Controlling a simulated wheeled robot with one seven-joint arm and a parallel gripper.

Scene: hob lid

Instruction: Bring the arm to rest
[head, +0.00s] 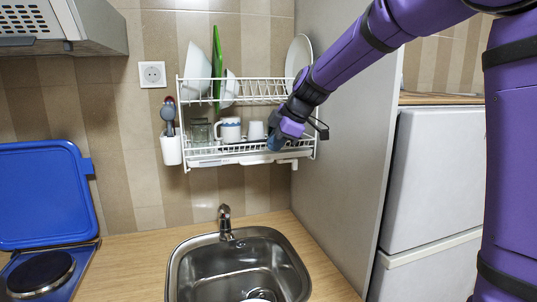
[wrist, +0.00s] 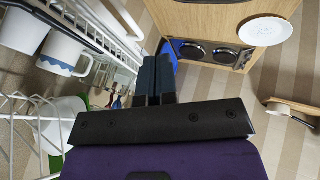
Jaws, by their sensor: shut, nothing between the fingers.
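My gripper (head: 274,143) is in front of the lower shelf of the wall dish rack (head: 240,160), at its right part. In the wrist view its two dark fingers (wrist: 157,78) are together, with nothing between them. The purple arm reaches in from the upper right. The blue hob lid (head: 42,195) stands open against the wall at the left, above the hob (head: 42,272). From the head view I cannot tell whether the gripper touches the rack.
The rack holds a white mug (head: 229,130), plates (head: 298,56) and a green board (head: 216,65). A steel sink (head: 238,262) with a tap (head: 225,222) is below. A tall grey panel (head: 345,140) stands close on the right. The counter beside the sink is clear.

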